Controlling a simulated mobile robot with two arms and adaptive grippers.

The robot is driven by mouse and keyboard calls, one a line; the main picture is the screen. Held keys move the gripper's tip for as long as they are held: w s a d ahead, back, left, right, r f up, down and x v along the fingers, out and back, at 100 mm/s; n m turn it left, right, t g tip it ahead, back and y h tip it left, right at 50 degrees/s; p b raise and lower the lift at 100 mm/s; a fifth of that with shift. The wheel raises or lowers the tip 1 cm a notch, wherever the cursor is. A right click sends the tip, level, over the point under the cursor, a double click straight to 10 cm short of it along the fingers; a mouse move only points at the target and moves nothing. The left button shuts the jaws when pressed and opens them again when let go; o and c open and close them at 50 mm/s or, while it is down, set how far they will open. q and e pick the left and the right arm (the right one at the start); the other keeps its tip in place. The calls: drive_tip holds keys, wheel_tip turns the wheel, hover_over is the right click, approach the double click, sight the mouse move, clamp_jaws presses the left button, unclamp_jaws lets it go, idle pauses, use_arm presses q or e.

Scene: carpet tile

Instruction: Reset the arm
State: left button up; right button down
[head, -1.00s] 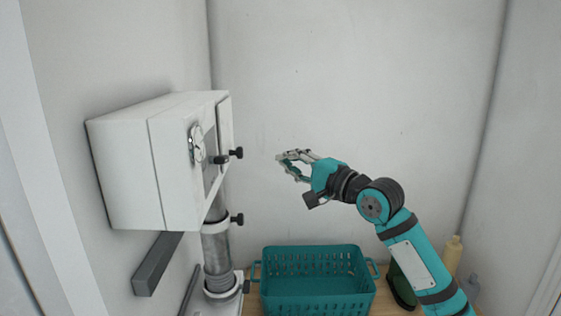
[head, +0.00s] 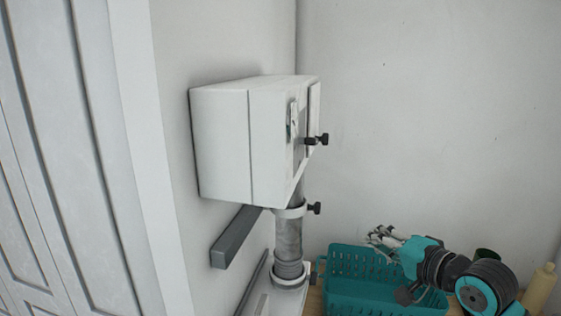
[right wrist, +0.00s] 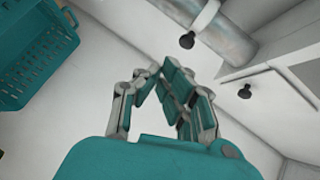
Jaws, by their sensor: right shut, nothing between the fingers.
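My right gripper (head: 376,240) is at the lower right of the head view, over or behind the teal basket; the exact depth is hard to tell. Its fingers are together with nothing between them, and they also show in the middle of the right wrist view (right wrist: 158,72). My right arm comes in from the lower right corner. My left gripper is in neither view.
A white wall box (head: 222,140) with black knobs hangs at the left, above a grey pipe (head: 288,240). The teal basket (head: 350,296) stands below, right of the pipe. A pale yellow bottle (head: 540,290) stands at the far right. The wall behind is bare.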

drive_tip(key=s+a+f+n+g+h, duration=0.1)
drive_tip(key=s+f+n+g+h, duration=0.15)
drive_tip(key=s+f, duration=0.65)
drive_tip(key=s+a+f+n+g+h, duration=0.1)
drive_tip(key=s+f+n+g, duration=0.3)
drive_tip(key=f, duration=0.9)
drive_tip(key=s+d+f+n+g+h, duration=0.15)
drive_tip(key=s+f, duration=0.35)
drive_tip(key=s, duration=0.5)
drive_tip(key=s+f+n+g+h, duration=0.25)
drive_tip(key=s+f, duration=0.25)
drive_tip(key=s, duration=0.5)
wheel_tip(320, 180, down, 25)
drive_tip(key=n+g, duration=0.1)
drive_tip(key=s+d+f+g, duration=0.1)
drive_tip(key=s+d+f, duration=0.2)
drive_tip(key=s+f, duration=1.4)
drive_tip(key=shift+s, duration=0.4)
